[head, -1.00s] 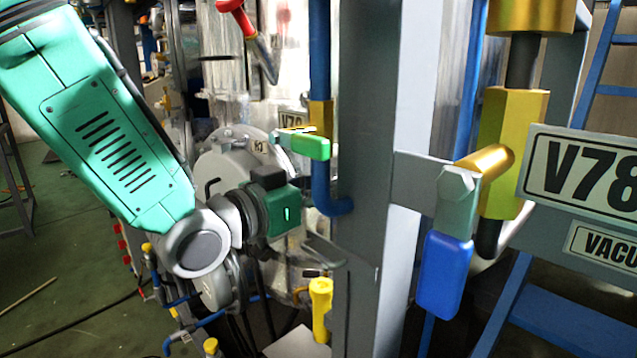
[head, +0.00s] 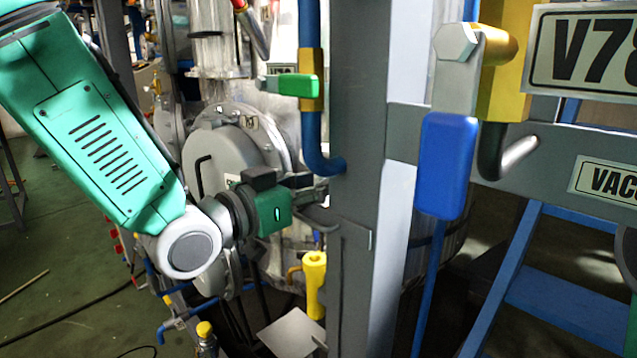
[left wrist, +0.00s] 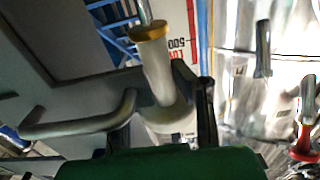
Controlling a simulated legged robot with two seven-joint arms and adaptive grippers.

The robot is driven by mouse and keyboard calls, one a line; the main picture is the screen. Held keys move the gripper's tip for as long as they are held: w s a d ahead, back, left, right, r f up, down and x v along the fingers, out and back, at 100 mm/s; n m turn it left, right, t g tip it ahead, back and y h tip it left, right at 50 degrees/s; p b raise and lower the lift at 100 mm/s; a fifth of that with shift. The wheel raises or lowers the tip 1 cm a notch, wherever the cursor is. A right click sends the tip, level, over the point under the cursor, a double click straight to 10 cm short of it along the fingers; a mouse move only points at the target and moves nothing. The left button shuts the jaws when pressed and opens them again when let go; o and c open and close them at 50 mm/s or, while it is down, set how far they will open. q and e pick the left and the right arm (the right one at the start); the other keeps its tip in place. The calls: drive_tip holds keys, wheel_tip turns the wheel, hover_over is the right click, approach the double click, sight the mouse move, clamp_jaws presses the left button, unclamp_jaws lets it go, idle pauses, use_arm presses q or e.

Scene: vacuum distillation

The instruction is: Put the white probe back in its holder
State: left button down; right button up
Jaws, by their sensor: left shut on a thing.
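The white probe (left wrist: 158,75), a pale cylinder with a yellow collar at one end, shows in the left wrist view just beyond the green palm. My left gripper (head: 312,190) is shut on it. In the head view the gripper reaches to the left edge of the grey post, and the post hides the probe there. In the left wrist view a grey bent bar (left wrist: 85,125) stands out from a grey surface beside the probe. It may be part of the holder; I cannot tell whether the probe touches it. My right gripper is not in view.
The grey post (head: 365,120) stands right by the left gripper. A blue valve handle (head: 445,165), a green handle (head: 292,86) and a yellow fitting (head: 314,280) are near it. A round metal vessel flange (head: 215,160) is behind the gripper.

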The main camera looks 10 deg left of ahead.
use_arm(q)
drive_tip(key=shift+a, duration=0.7)
idle(1.1)
drive_tip(key=shift+a, duration=0.35)
drive_tip(key=shift+d+f, duration=0.1)
drive_tip(key=shift+d+f+b, duration=0.25)
drive_tip(key=shift+f+b, duration=0.05)
drive_tip(key=shift+f, duration=0.05)
drive_tip(key=shift+a+r, duration=0.1)
drive_tip(key=shift+a, duration=0.1)
idle(0.4)
drive_tip(key=shift+d, duration=0.35)
idle(1.6)
